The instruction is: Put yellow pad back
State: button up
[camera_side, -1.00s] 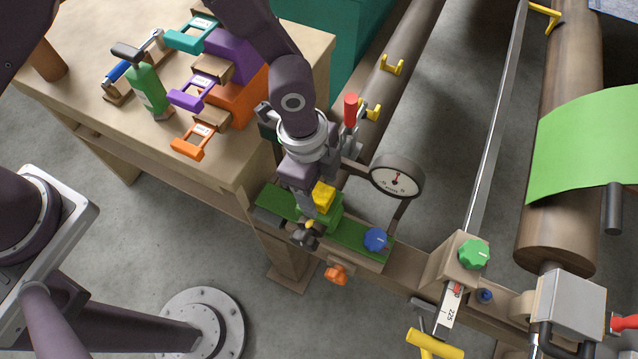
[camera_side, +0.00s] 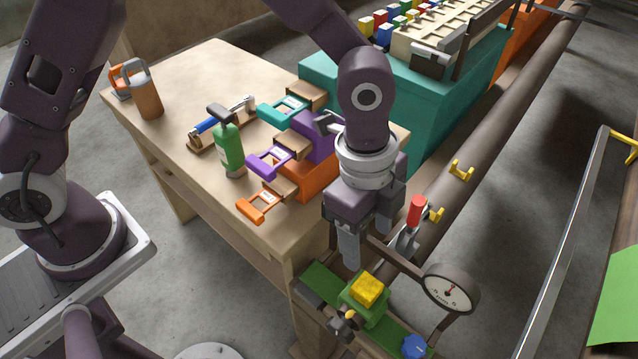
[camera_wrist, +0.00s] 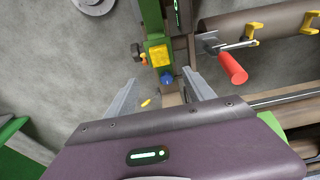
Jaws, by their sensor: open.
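The yellow pad (camera_side: 369,290) sits on top of a green block (camera_side: 364,308) on the green-topped rail (camera_side: 322,283). It also shows in the wrist view (camera_wrist: 160,55), beyond my fingertips. My gripper (camera_side: 362,242) points down above the pad and a little to its left, clear of it. Its two fingers are spread with nothing between them, as the wrist view shows (camera_wrist: 164,83). One finger is partly hidden in the side view.
A red-handled clamp (camera_side: 416,211) and a round dial gauge (camera_side: 450,289) stand close right of the gripper. Purple (camera_side: 318,140) and orange (camera_side: 318,178) boxes are on the wooden table (camera_side: 180,85). A beige rack (camera_side: 445,35) with several coloured blocks stands on a teal cabinet (camera_side: 410,95).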

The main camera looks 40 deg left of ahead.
jog(key=s+a+r+n+t+y, duration=0.25)
jog(key=a+r+n, duration=0.65)
jog(key=a+r, duration=0.7)
jog(key=s+a+r+n+t, duration=0.2)
jog(key=s+a+n+t, duration=0.1)
jog(key=s+a+n, duration=0.6)
jog(key=s, duration=0.3)
jog(key=shift+a+h, duration=0.2)
jog(key=shift+h, duration=0.15)
